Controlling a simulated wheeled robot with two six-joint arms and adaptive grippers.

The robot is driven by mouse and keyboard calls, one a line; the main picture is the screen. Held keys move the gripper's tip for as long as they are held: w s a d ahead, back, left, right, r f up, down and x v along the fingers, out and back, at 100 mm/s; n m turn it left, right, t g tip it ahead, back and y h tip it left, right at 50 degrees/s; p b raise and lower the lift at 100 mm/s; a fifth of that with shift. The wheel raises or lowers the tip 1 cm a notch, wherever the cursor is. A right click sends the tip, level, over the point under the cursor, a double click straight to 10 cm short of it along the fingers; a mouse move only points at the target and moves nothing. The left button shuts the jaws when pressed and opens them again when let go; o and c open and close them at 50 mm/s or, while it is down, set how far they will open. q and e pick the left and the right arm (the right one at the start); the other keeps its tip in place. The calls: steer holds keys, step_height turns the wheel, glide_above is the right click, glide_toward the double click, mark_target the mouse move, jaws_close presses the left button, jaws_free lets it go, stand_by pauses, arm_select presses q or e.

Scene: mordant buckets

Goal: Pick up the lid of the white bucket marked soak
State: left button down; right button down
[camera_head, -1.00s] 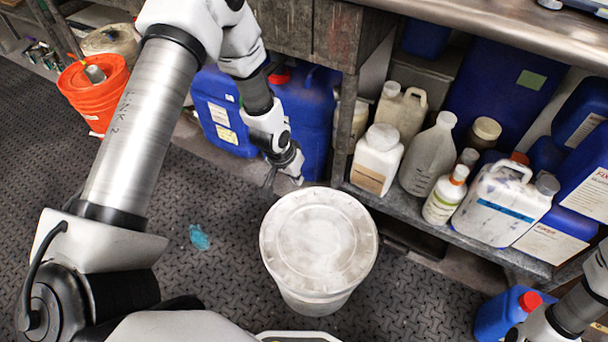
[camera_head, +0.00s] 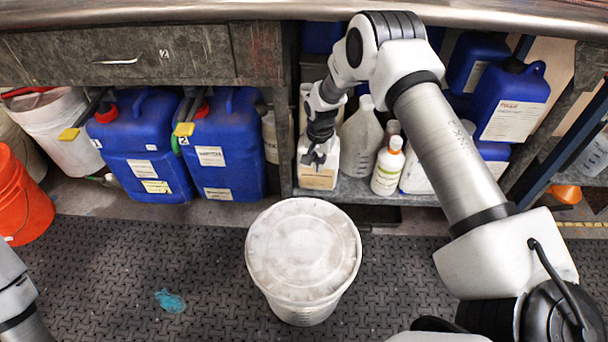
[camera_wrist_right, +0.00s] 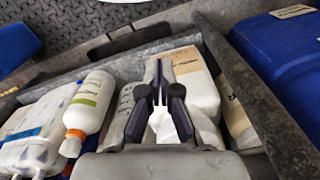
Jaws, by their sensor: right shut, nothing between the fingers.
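A round white bucket (camera_head: 304,307) stands on the dark floor mat in the head view. Its scuffed white lid (camera_head: 304,248) lies on top and covers it. I can read no "soak" mark on it. My right gripper (camera_head: 313,160) is beyond and above the lid, apart from it, in front of the shelf bottles. In the right wrist view, the right gripper (camera_wrist_right: 159,68) is shut and empty, over a white bottle (camera_wrist_right: 202,85). My left arm shows only at the lower left edge of the head view; its gripper is out of view.
Another white bucket (camera_head: 62,130) stands under the bench at the left, near an orange bucket (camera_head: 22,205). Blue jerrycans (camera_head: 228,150) and a bottle shelf (camera_head: 375,190) line the back. A teal scrap (camera_head: 170,301) lies on the mat, otherwise clear left of the lidded bucket.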

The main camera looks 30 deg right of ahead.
mark_target(308, 210)
steer(key=s+a+f+b, duration=0.2)
steer(key=a+f+b, duration=0.1)
steer(key=f, duration=0.5)
steer(key=shift+s+f, duration=0.15)
steer(key=shift+s, duration=0.25)
steer(key=s+a+p, duration=0.2)
steer(key=p, duration=0.1)
steer(key=s+a+p, duration=0.1)
steer(key=shift+s+a+r, duration=0.15)
steer(key=shift+a+r, duration=0.05)
steer(key=shift+r, duration=0.1)
steer(key=shift+s+a+f, duration=0.1)
steer(key=shift+f, duration=0.25)
